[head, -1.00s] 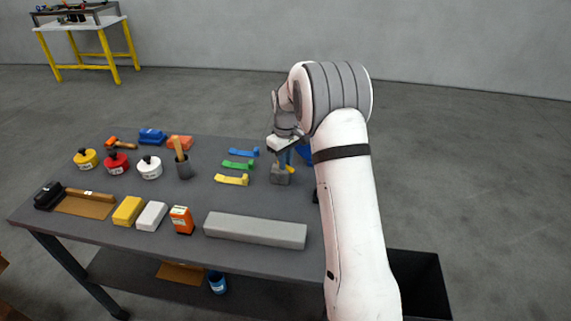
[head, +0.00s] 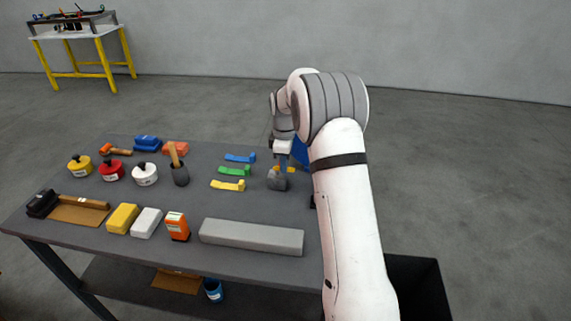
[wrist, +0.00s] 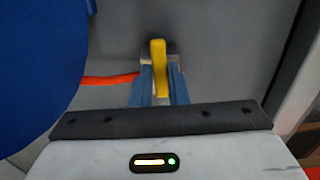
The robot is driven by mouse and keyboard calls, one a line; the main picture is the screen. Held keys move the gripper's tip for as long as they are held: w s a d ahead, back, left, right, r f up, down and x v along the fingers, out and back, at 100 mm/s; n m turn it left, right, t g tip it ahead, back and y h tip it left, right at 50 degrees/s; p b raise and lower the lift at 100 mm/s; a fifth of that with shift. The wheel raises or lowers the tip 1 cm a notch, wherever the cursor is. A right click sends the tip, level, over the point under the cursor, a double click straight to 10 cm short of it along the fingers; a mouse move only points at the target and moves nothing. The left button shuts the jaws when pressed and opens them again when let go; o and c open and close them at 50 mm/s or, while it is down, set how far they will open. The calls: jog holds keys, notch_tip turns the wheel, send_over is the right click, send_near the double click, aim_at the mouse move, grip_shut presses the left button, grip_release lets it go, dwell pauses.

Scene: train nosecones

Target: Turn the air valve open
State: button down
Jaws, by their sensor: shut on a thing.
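The air valve shows as a yellow handle (wrist: 159,66) in the wrist view, lying lengthwise between the two blue fingers of my gripper (wrist: 158,88). My gripper is shut on this handle. In the head view my gripper (head: 282,160) points down over a small grey block (head: 277,181) at the right part of the table. Small yellow and orange bits show around the fingertips there. The valve body is mostly hidden, and I cannot tell from the frames how far the valve is turned.
A large blue rounded thing (wrist: 35,60) is close on the left in the wrist view, with a red-orange hose-like strip (wrist: 108,80) beside the fingers. The table (head: 225,205) also holds blue, green and yellow strips, a long grey bar (head: 252,236), tins and blocks.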

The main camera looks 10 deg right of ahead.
dwell(0.4)
jog(key=c, duration=1.4)
grip_release()
notch_tip(320, 180, up, 8)
jog(key=shift+a+f+b, duration=0.1)
jog(key=shift+b, duration=0.35)
